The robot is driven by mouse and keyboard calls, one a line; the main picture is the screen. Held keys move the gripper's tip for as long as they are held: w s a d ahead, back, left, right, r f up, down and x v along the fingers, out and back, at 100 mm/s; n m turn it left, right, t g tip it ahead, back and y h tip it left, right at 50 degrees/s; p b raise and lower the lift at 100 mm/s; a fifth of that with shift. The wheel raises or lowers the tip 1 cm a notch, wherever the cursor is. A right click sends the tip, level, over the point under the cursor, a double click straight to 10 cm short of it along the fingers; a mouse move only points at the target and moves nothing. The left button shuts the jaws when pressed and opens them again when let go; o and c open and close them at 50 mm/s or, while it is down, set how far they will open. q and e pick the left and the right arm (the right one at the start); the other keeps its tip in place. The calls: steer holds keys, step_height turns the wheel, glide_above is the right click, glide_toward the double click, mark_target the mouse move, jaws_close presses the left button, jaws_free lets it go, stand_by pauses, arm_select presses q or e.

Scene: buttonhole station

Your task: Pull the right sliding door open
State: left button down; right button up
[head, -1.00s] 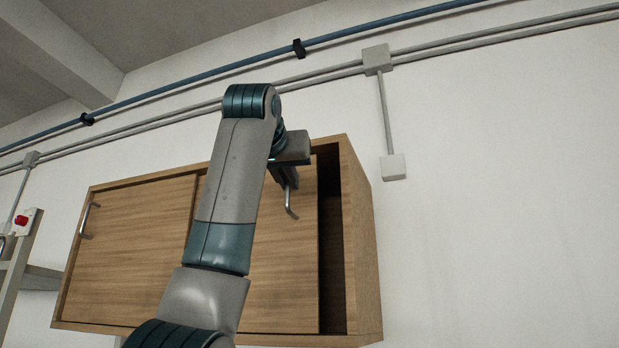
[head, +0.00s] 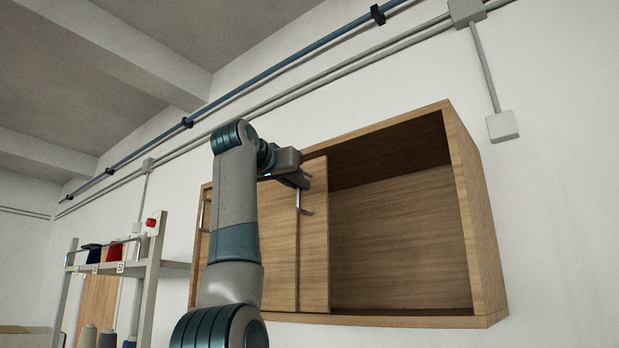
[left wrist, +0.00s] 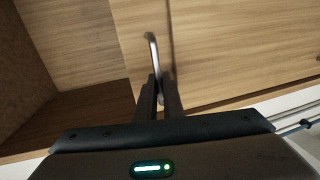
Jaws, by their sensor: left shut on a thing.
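The wooden wall cabinet (head: 480,230) shows in the head view. Its right sliding door (head: 315,250) stands far to the left, overlapping the left door (head: 280,245), and the right part of the cabinet is open and looks empty. My left gripper (head: 302,184) is shut on the metal handle (head: 306,210) of the right door. In the left wrist view the bar handle (left wrist: 152,50) runs down between the fingers of my left gripper (left wrist: 160,85). My arm hides much of the left door; its handle (head: 202,215) shows at the left edge. My right gripper is out of view.
A grey shelf rack (head: 155,270) with small red and blue bins stands left of the cabinet. Pipes (head: 290,80) and a white junction box (head: 502,126) are on the wall above and right of the cabinet.

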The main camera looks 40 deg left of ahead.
arm_select(q)
steer(key=shift+r, duration=0.1)
steer(key=c, duration=1.9)
jaws_free()
steer(key=shift+d, duration=0.1)
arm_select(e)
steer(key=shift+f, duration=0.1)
arm_select(q)
steer(key=s+d+b, duration=0.2)
steer(key=s+b, duration=0.6)
steer(key=s, duration=0.9)
steer(key=shift+d, duration=0.4)
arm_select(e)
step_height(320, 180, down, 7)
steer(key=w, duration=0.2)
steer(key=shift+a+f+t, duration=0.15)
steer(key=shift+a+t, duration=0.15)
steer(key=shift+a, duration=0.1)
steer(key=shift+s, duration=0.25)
